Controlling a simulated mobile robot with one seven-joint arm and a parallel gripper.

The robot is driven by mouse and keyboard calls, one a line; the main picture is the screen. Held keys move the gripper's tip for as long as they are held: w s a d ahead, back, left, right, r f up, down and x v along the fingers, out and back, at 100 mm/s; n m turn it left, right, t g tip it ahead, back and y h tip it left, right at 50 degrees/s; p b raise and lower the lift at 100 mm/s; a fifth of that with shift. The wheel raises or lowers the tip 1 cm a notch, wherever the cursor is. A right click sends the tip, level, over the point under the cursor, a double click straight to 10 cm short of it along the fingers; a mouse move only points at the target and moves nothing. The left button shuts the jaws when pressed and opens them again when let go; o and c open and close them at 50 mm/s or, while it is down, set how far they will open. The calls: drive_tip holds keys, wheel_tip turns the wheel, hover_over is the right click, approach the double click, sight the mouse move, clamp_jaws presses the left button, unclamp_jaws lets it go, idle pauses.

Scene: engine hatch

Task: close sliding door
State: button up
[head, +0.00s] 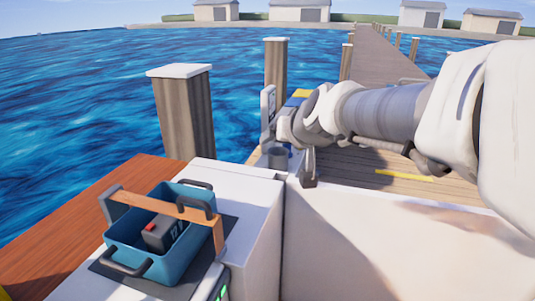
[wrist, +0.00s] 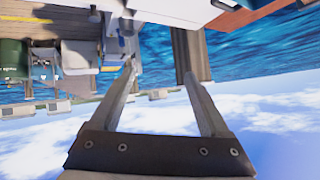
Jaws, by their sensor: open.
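I cannot make out a sliding door for certain in either view. A broad white panel (head: 390,240) fills the lower right of the head view, but I cannot tell if it is part of the door. My arm (head: 375,110) reaches in from the right above this panel, with its end over the dock side. In the wrist view, which is upside down, my gripper (wrist: 158,72) is open, with two long grey fingers apart and nothing between them.
A blue tote (head: 150,250) with a wooden handle holds a dark box on the white top at the lower left. A wooden post (head: 183,115) stands behind it in the water. A second post (head: 276,62) stands near my arm's end. The dock (head: 380,55) runs away behind.

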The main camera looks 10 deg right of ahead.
drive_tip(key=s+a+f+n+g+y, duration=0.1)
drive_tip(key=s+f+n+g, duration=0.2)
drive_tip(key=s, duration=0.5)
drive_tip(key=s+a+f+g+y, duration=0.1)
drive_tip(key=s+a+f+g, duration=0.15)
drive_tip(key=s+f, duration=0.4)
drive_tip(key=w+d+f+n+t+y, duration=0.15)
drive_tip(key=w+d, duration=0.25)
drive_tip(key=w, duration=0.4)
drive_tip(key=w+d+f+n+t+y, duration=0.1)
drive_tip(key=w+d+y, duration=0.1)
drive_tip(key=w+d, duration=0.35)
drive_tip(key=w+d+f+t+h, duration=0.1)
drive_tip(key=w+d+f+t, duration=0.1)
drive_tip(key=w+d+f, duration=0.3)
drive_tip(key=w+d+t+h+b, duration=0.1)
drive_tip(key=w+d, duration=0.2)
drive_tip(key=d, duration=0.4)
drive_tip(key=w+d+f+t+h, duration=0.1)
drive_tip(key=w+d+f+t, duration=0.15)
drive_tip(key=d, duration=0.25)
drive_tip(key=shift+m+g, duration=0.25)
drive_tip(key=shift+g, duration=0.1)
drive_tip(key=x, duration=1.8)
drive_tip(key=shift+d+r, duration=0.1)
clamp_jaws()
